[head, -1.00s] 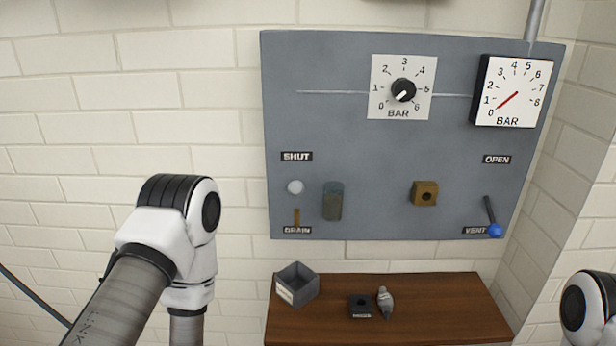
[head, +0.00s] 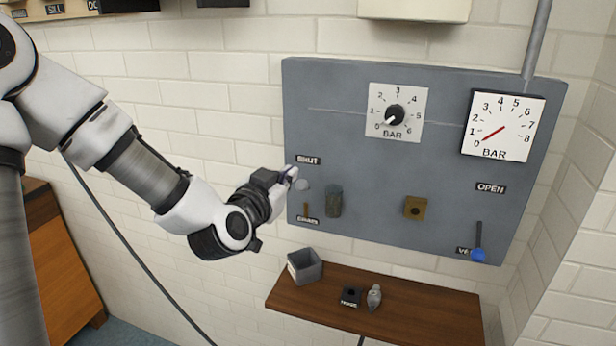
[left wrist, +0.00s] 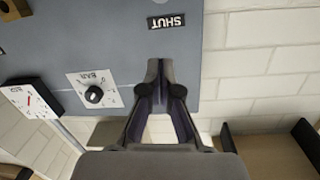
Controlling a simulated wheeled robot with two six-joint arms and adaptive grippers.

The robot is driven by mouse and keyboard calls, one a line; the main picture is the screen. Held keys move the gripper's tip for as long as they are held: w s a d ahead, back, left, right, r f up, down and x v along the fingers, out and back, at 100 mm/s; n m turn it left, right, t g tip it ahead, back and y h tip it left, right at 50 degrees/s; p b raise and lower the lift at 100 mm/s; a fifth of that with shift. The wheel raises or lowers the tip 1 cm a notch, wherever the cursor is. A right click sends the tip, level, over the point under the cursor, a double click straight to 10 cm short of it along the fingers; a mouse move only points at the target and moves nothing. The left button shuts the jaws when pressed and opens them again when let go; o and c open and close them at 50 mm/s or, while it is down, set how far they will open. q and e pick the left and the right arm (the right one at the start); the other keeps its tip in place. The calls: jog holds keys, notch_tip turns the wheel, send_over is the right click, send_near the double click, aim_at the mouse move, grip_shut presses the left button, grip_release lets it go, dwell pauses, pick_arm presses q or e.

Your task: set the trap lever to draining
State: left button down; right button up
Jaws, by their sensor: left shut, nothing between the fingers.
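The trap lever is on the left of the grey panel (head: 440,150), between the SHUT label (head: 308,160) and the DRAIN label (head: 307,220). Its pale ball knob (head: 303,185) is nearer SHUT, with a brass piece (head: 306,208) below, by DRAIN. How they join is unclear. My left gripper (head: 291,174) is shut and empty, its tips just up and left of the knob; contact cannot be told. In the left wrist view its fingers (left wrist: 156,68) come together near the upside-down SHUT label (left wrist: 166,21); the knob does not show there. My right gripper is out of view.
Right of the lever are a dark cylinder (head: 334,201) and a brass block (head: 415,208). A blue-knobbed lever (head: 479,252) is at VENT. Below, a wooden shelf (head: 430,315) bears a grey open box (head: 305,265) and small items. A gauge (head: 503,126) is upper right.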

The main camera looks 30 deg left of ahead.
aim_at(314, 153)
pick_arm(q)
jog(key=w+p, duration=0.1)
jog(key=w, duration=0.2)
jog(key=w+a+p, duration=0.1)
jog(key=w, duration=0.2)
jog(key=w+p, duration=0.1)
jog(key=w, duration=0.2)
jog(key=shift+w+a+f, duration=0.2)
jog(key=shift+w+f, duration=0.05)
jog(key=f, duration=0.1)
jog(key=s+f+p, duration=0.1)
jog(key=f, duration=0.1)
jog(key=shift+s+f, duration=0.1)
jog(key=shift+s+a+f, duration=0.2)
jog(key=shift+a+f, duration=0.05)
jog(key=shift+f, duration=0.1)
jog(key=shift+w+d, duration=0.1)
jog(key=shift+d, duration=0.05)
